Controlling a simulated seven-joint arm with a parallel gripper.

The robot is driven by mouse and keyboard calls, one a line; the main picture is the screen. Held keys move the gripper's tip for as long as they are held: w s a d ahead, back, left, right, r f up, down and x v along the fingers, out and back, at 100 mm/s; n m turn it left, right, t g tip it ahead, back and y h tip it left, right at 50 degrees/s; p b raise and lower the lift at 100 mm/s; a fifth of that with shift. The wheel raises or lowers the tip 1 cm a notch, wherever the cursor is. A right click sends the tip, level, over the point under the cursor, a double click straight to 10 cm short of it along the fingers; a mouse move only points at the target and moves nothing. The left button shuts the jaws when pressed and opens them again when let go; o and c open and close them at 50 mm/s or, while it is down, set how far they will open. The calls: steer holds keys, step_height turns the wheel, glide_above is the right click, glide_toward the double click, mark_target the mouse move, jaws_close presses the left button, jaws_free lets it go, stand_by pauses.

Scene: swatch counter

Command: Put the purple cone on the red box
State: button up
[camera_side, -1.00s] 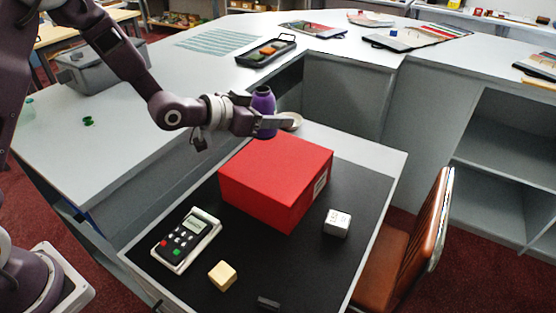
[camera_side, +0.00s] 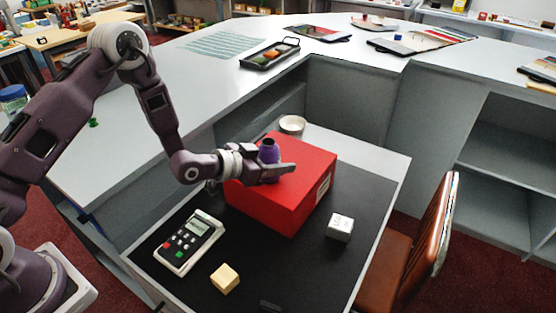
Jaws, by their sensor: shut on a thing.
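The purple cone (camera_side: 268,155) is between the fingers of my gripper (camera_side: 276,170), narrow end up with a dark top. My gripper is shut on it, and a finger hides its lower part. The red box (camera_side: 307,164) stands on the black mat, a white label on its right side. The cone is over the left part of the box top. I cannot tell whether its base touches the box.
On the black mat (camera_side: 364,215) are a card terminal (camera_side: 189,243), a yellow block (camera_side: 225,278) and a white cube (camera_side: 340,228). A white round container (camera_side: 292,125) stands behind the box. A brown chair (camera_side: 408,248) is at right.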

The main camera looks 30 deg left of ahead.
steer(key=o, duration=1.5)
steer(key=shift+c, duration=0.2)
steer(key=shift+s+r, duration=0.1)
steer(key=shift+r, duration=0.1)
steer(key=s+a+r+n+g+y, duration=0.1)
steer(key=s+a+r+g+y, duration=0.15)
steer(key=s+a+r, duration=0.45)
steer(key=s+a+r+n+g+y, duration=0.1)
steer(key=s+a+r+y, duration=0.2)
steer(key=s+r, duration=0.8)
steer(key=s+r+n+g, duration=0.1)
steer(key=s+r, duration=0.1)
steer(key=s, duration=0.8)
steer(key=s+d+r+n+g, duration=0.1)
steer(key=s+r+g, duration=0.1)
steer(key=s, duration=0.7)
steer(key=shift+s+d, duration=0.3)
steer(key=shift+s, duration=0.05)
